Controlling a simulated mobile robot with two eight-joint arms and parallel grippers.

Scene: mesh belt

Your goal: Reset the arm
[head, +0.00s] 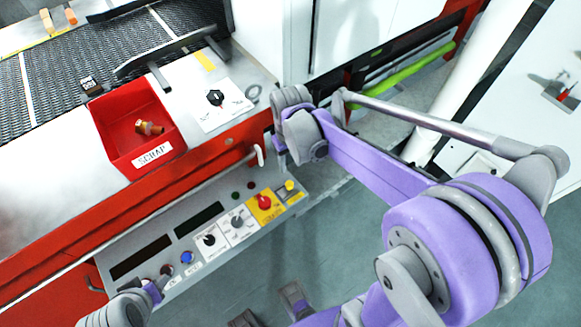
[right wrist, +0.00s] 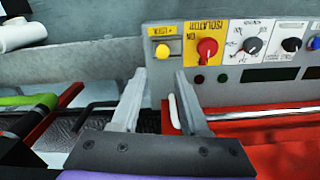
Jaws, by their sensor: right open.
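My right gripper (right wrist: 160,88) is open, with two grey fingers apart and nothing held between them in the right wrist view. Its fingers point towards the machine's control panel (right wrist: 223,48), which appears upside down there. A white handle (right wrist: 174,111) shows behind the gap. In the head view my purple right arm (head: 375,165) is folded from the lower right, its grey wrist (head: 303,135) beside the machine's front corner; the fingers are not clear there. At the lower left, part of my left arm (head: 115,308) shows near the panel; its jaw state is unclear.
The control panel (head: 222,238) carries knobs, buttons and dark displays. A red scrap bin (head: 108,115) holds a small brass-like part (head: 149,127). The mesh belt (head: 75,70) lies at upper left. A white post (head: 465,80) stands right. Open floor (head: 240,285) shows below the panel.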

